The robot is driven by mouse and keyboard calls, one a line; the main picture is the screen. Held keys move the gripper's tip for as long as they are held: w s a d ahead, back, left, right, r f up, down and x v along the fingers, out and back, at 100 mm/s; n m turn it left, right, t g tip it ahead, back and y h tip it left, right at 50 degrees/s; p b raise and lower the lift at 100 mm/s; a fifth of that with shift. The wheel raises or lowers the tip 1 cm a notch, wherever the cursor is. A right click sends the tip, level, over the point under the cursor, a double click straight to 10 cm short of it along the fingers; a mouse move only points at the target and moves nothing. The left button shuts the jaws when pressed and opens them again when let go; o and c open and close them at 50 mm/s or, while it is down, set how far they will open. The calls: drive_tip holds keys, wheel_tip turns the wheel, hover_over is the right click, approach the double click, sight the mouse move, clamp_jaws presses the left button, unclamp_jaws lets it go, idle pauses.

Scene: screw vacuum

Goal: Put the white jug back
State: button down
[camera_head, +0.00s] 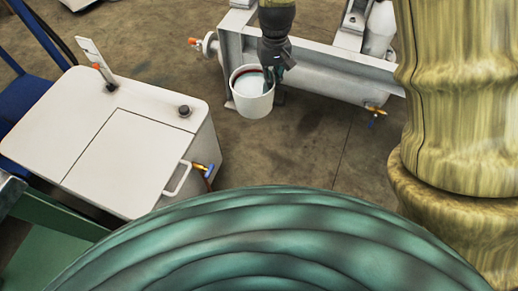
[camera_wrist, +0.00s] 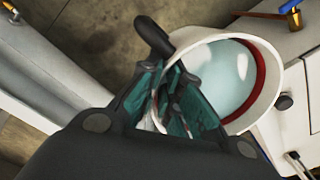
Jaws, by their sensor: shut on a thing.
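The white jug (camera_head: 252,104) hangs from my gripper (camera_head: 277,75) at top centre in the head view, apparently above the concrete floor. My gripper is shut on the jug at its right side. In the wrist view, the jug (camera_wrist: 274,60) is right of my teal-padded fingers (camera_wrist: 172,100). Its mouth is open, with a reddish band inside and a pale blue-white interior. I cannot tell whether it holds liquid. A dark, rounded piece (camera_wrist: 153,35) sticks out beyond the fingertips, perhaps the jug's handle. The fingers hide the exact grip.
A white lidded box machine (camera_head: 120,145) with a handle and a tap stands left. A grey metal frame with a cylinder (camera_head: 315,75) lies behind and right of the jug. A large ribbed teal shape (camera_head: 270,240) fills the bottom. Bare floor (camera_head: 300,150) lies between.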

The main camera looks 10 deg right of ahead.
drive_tip(key=s+f+m+b, duration=0.15)
drive_tip(key=s+f, duration=0.35)
drive_tip(key=f, duration=1.3)
drive_tip(key=s+f+b, duration=0.3)
drive_tip(key=s+f, duration=0.3)
drive_tip(key=f, duration=1.2)
drive_tip(key=w+d+f+b, duration=0.2)
drive_tip(key=w+d+b, duration=0.1)
drive_tip(key=w+b, duration=0.2)
drive_tip(key=w+d+f+b, duration=0.3)
drive_tip(key=w+d+b, duration=0.1)
drive_tip(key=w, duration=0.5)
drive_tip(key=shift+w+b, duration=0.25)
drive_tip(key=shift+b, duration=0.1)
drive_tip(key=c, duration=1.6)
unclamp_jaws()
